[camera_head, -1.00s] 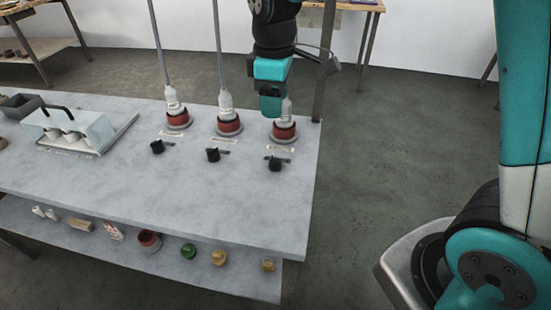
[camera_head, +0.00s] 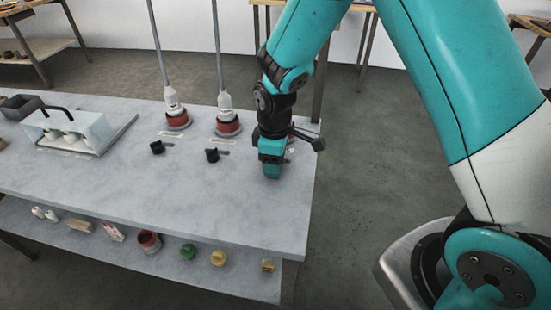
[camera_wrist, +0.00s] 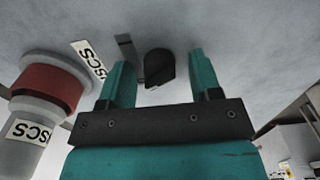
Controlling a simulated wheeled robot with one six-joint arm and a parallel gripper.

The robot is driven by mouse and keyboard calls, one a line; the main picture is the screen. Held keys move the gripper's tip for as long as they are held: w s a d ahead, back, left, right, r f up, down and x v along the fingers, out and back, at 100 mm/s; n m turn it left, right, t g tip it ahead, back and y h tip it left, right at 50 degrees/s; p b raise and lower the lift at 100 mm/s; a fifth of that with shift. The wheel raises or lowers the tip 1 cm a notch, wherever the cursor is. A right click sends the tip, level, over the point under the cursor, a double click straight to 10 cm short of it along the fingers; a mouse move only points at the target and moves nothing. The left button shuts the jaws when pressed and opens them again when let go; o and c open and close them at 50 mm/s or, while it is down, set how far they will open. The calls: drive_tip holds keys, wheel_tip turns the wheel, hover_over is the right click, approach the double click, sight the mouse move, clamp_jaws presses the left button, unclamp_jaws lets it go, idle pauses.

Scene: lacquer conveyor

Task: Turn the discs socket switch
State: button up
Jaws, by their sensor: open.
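The discs switch is a black rotary knob (camera_wrist: 159,67) on the grey tabletop, seen in the wrist view with a dark mark beside it and a "DISCS" label (camera_wrist: 90,60) to its left. My gripper (camera_wrist: 152,80) is open, with one teal finger on each side of the knob and gaps between. Whether the fingers are low enough to touch it is unclear. The discs socket (camera_wrist: 45,85), red with a grey labelled plug, stands to the left in the wrist view. In the head view my gripper (camera_head: 271,172) hides this switch and most of its socket.
Two more red sockets (camera_head: 177,121) (camera_head: 229,127) with corded plugs stand to the left, each with a black knob (camera_head: 157,147) (camera_head: 212,155) in front. Jars and small items fill the lower shelf (camera_head: 120,258).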

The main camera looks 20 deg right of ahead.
drive_tip(key=shift+d, duration=0.1)
drive_tip(key=c, duration=0.9)
drive_tip(key=m+p, duration=0.1)
drive_tip(key=m, duration=0.4)
drive_tip(key=shift+m, duration=0.3)
drive_tip(key=m+p, duration=0.1)
drive_tip(key=m, duration=0.5)
drive_tip(key=shift+m, duration=0.3)
